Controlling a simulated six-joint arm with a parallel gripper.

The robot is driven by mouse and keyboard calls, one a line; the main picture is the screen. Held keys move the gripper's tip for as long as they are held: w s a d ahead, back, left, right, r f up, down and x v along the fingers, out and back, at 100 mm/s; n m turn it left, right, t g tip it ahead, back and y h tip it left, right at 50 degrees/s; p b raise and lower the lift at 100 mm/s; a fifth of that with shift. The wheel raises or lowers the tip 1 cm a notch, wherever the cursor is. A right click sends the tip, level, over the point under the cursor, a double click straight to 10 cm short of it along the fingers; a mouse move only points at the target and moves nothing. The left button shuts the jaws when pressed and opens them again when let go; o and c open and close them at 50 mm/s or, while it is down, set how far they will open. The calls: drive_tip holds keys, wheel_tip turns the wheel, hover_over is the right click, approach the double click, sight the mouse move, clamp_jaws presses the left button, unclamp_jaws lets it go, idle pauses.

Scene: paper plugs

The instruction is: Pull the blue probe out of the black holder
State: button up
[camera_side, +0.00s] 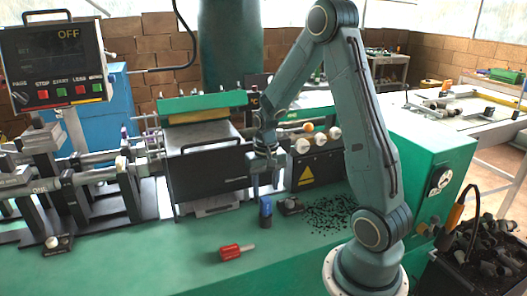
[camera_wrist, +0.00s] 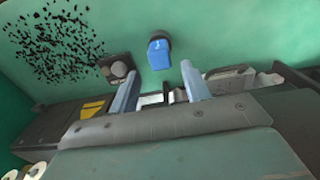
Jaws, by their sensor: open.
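The blue probe (camera_side: 265,205) stands upright on the green bench in the side view, with its lower end in a small black holder (camera_side: 265,222). In the wrist view the blue probe (camera_wrist: 159,54) is seen from its top end, with the dark holder (camera_wrist: 160,36) partly hidden behind it. My gripper (camera_side: 266,190) is open and points down, just above and behind the probe in the side view. In the wrist view my gripper (camera_wrist: 160,70) has its two fingers apart, and the probe shows beyond them, between their tips in the picture. Nothing is between the fingers.
A small black block with a grey knob (camera_side: 291,206) sits close right of the holder. Black crumbs (camera_side: 330,213) lie scattered farther right. The black machine (camera_side: 208,165) stands close behind.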

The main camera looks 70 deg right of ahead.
sight(266, 199)
drive_tip(key=shift+f, duration=0.3)
drive_tip(key=shift+f, duration=0.1)
drive_tip(key=shift+f, duration=1.9)
drive_tip(key=shift+c, duration=0.2)
clamp_jaws()
